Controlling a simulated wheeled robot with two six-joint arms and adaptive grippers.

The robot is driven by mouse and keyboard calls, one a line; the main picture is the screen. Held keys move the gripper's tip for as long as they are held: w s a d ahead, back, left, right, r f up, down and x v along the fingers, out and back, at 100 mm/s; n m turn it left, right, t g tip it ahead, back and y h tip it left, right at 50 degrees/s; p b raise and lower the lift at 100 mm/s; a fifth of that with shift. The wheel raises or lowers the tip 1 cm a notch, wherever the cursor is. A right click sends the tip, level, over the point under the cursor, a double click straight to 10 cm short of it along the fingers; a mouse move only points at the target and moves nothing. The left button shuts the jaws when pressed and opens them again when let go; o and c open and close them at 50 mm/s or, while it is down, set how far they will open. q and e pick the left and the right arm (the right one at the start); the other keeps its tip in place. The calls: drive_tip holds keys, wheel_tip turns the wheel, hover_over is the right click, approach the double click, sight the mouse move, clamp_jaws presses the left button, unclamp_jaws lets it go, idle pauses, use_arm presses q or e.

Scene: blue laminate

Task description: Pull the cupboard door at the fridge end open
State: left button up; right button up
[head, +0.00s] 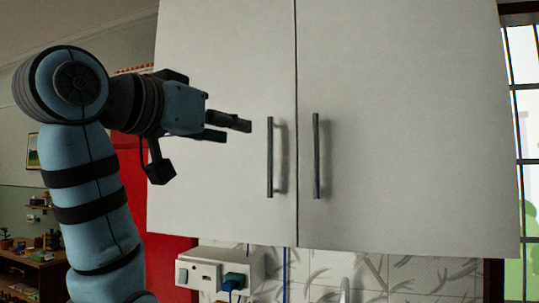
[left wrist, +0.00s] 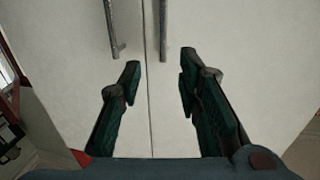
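A white wall cupboard has two doors, both shut and meeting at a middle seam. The left door (head: 215,60) has a dark upright bar handle (head: 269,157) near the seam. It also shows in the left wrist view (left wrist: 112,28). The right door (head: 400,100) has a matching bar handle (head: 316,155). My left gripper (head: 238,130) is in front of the left door, left of its handle and apart from it in the picture. In the left wrist view its two fingers (left wrist: 158,72) are spread with nothing between them. My right gripper is out of view.
A tall red surface (head: 130,190) stands left of the cupboard; I cannot tell whether it is the fridge. A white socket box (head: 215,270) with a plug is on the wall below. A window (head: 522,120) is at the far right, shelves (head: 30,270) at the left.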

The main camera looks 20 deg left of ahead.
sight(269, 140)
use_arm(q)
drive_tip(key=p+x, duration=0.5)
drive_tip(key=x, duration=0.9)
drive_tip(key=shift+w+a, duration=0.15)
drive_tip(key=shift+w, duration=0.05)
drive_tip(key=shift+w+p, duration=0.2)
drive_tip(key=shift+p, duration=0.1)
drive_tip(key=shift+f, duration=0.15)
drive_tip(key=shift+w, duration=0.1)
clamp_jaws()
